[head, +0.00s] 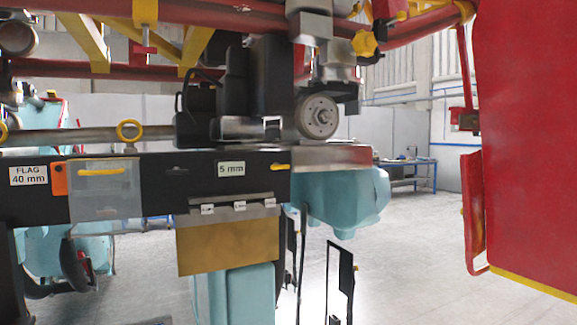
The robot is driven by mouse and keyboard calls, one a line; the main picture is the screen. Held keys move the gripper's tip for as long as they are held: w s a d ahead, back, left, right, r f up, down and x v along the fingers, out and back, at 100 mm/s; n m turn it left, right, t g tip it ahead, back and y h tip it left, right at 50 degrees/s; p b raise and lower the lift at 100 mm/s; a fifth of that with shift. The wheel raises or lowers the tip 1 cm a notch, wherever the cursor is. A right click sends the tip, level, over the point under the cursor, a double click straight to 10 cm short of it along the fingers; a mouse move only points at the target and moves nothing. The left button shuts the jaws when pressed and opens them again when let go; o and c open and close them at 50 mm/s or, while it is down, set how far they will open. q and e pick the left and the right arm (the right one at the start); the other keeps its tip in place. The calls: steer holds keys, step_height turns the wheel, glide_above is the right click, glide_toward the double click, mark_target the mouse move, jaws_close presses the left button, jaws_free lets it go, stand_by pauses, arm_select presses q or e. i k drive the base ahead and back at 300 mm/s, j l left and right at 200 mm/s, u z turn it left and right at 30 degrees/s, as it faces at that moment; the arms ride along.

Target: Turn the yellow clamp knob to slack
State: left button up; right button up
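A yellow lobed knob (365,43) is at the upper middle right. A grey wheel (320,117) is below the bracket. Neither of my grippers can be made out in the head view, and nothing is seen touching the knob.
A black beam (150,195) with "FLAG 40 mm" (28,175) and "5 mm" (231,169) labels crosses the left. A brass-coloured plate (228,245) hangs below it. A large red panel (530,140) fills the right. Open floor (420,265) shows between.

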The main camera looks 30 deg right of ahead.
mark_target(276, 165)
steer(key=i+l+u, duration=0.15)
steer(key=l, duration=0.95)
steer(key=i+l+u, duration=0.15)
steer(key=l, duration=0.95)
steer(key=l+u, duration=0.1)
steer(key=l, duration=1)
